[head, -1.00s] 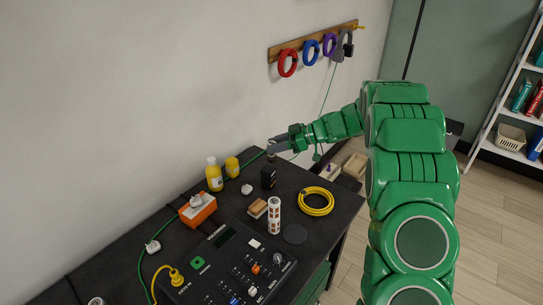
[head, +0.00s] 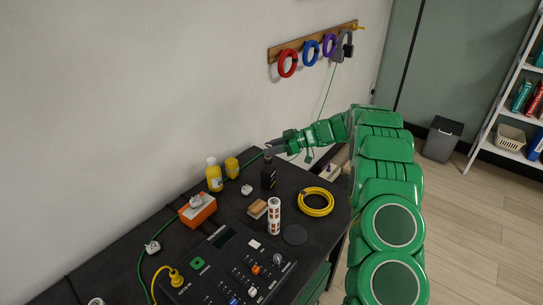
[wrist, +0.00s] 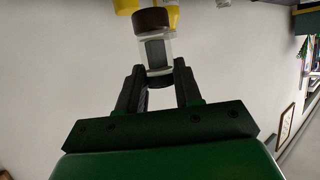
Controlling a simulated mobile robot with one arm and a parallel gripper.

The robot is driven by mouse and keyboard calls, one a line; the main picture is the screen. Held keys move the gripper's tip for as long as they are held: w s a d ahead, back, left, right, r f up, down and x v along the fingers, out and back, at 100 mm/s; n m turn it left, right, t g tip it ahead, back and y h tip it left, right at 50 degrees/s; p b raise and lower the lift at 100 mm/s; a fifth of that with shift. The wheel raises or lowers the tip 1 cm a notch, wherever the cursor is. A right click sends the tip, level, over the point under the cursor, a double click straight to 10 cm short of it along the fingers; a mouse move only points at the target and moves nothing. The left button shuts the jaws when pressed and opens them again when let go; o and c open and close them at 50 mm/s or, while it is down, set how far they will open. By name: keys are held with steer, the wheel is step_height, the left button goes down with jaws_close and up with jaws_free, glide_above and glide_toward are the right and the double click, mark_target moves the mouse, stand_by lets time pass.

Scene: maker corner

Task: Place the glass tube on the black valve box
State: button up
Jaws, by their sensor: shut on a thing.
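In the wrist view, my gripper (wrist: 160,85) is shut on the glass tube (wrist: 157,50), a short clear cylinder with a dark core and a brown cap. In the head view, my gripper (head: 274,149) is over the far end of the dark table. The tube is small and dark in the head view and lines up with the top of the box. I cannot tell whether they touch. The box is not clearly seen in the wrist view.
Yellow bottles (head: 214,176) stand left of the box, and a small white item (head: 246,189) lies near it. A yellow cable coil (head: 316,202), an orange-and-white tube (head: 274,216) and a control panel (head: 225,268) are nearer. The wall is close behind.

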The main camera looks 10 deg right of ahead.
steer(key=shift+w+f, duration=0.25)
steer(key=shift+f, duration=1.6)
steer(key=shift+f, duration=0.2)
steer(key=o, duration=1.1)
steer(key=shift+c, duration=0.2)
steer(key=shift+r, duration=0.15)
steer(key=shift+d+r, duration=0.15)
steer(key=shift+d, duration=0.05)
steer(key=v, duration=1.1)
steer(key=shift+d+r, duration=0.15)
steer(key=shift+d, duration=0.1)
